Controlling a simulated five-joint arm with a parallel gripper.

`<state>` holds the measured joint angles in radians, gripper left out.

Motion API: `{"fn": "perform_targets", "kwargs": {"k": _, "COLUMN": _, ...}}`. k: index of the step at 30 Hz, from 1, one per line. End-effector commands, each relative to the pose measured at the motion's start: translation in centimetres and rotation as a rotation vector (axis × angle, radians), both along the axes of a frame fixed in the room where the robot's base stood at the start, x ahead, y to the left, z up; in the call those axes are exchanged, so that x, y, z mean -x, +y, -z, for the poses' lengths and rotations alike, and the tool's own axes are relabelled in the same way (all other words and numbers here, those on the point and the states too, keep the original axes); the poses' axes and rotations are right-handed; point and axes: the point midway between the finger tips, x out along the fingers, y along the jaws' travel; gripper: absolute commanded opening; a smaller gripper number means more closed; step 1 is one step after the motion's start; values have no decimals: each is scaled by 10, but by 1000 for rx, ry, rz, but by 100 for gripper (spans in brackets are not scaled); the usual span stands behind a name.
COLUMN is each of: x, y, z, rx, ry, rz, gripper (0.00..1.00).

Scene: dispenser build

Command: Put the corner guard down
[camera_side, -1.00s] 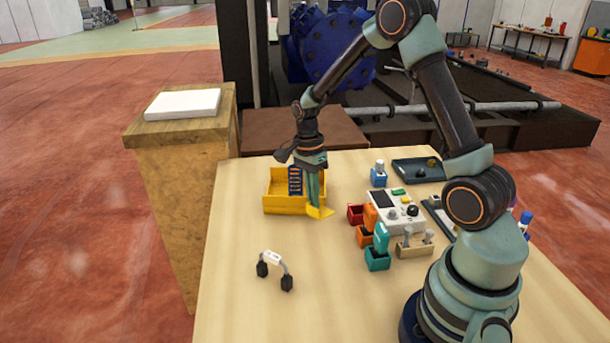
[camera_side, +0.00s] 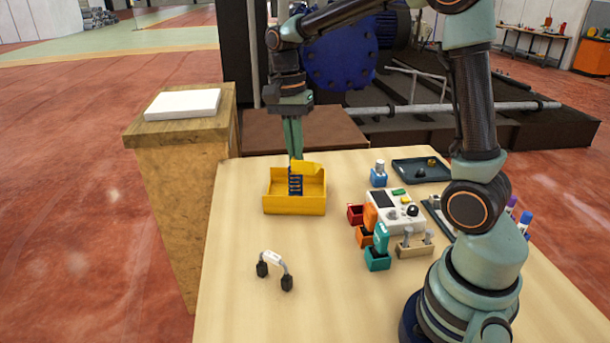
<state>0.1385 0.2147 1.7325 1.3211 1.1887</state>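The corner guard (camera_side: 307,168) is a small yellow angled piece. It is at the fingertips of my gripper (camera_side: 295,158), over the back part of a yellow open bin (camera_side: 295,206). My gripper points straight down and its fingers are close together on the guard. The guard overlaps the bin's back wall in the picture, so I cannot tell whether it touches the bin. A dark blue ribbed piece (camera_side: 295,184) stands inside the bin, just below the fingertips.
A white headset-like item (camera_side: 273,260) lies at the front left of the table. Red, orange and teal small bins (camera_side: 377,262), a grey control box (camera_side: 397,210) and a dark tray (camera_side: 420,171) fill the right side. The table left of the yellow bin is clear.

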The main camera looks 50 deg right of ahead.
Motion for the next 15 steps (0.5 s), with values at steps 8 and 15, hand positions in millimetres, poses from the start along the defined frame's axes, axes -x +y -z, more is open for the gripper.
{"fn": "perform_targets", "kwargs": {"k": 8, "x": 9, "y": 49, "z": 0, "rx": -30, "ry": -15, "rz": -387, "gripper": 0}}
{"fn": "perform_targets", "kwargs": {"k": 15, "x": 18, "y": 53, "z": 6, "rx": -53, "ry": -25, "rz": -607, "gripper": 0}}
